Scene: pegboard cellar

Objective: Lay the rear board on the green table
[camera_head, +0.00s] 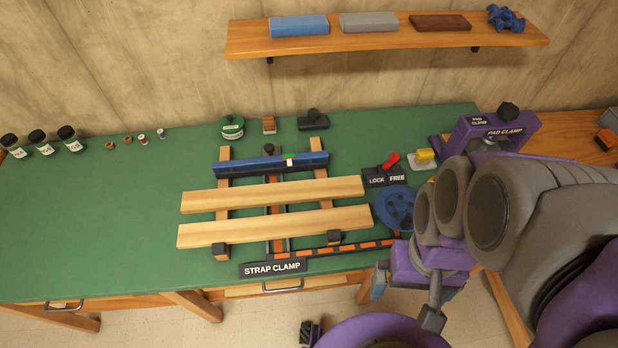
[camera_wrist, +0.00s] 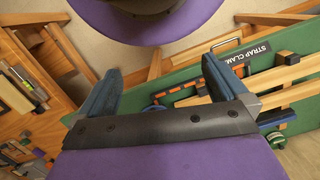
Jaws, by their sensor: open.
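The rear board (camera_head: 273,194) is a long pale wooden plank. It lies across the strap clamp's wooden bars, parallel to the similar front board (camera_head: 275,227), with a narrow gap between them. The strap clamp (camera_head: 222,205) stands on the green table (camera_head: 110,220), with a blue bar (camera_head: 250,165) behind the rear board. My gripper (camera_head: 412,285) is beyond the table's front edge, right of the clamp and apart from both boards. In the wrist view its blue fingers (camera_wrist: 160,66) are spread with nothing between them.
A LOCK/FREE lever (camera_head: 388,163), blue wheel (camera_head: 396,207) and purple pad clamp (camera_head: 495,130) stand right of the boards. Small jars (camera_head: 40,142) and spools (camera_head: 127,139) are at the back left. The table's left half is mostly clear. A wooden shelf (camera_head: 385,42) hangs above.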

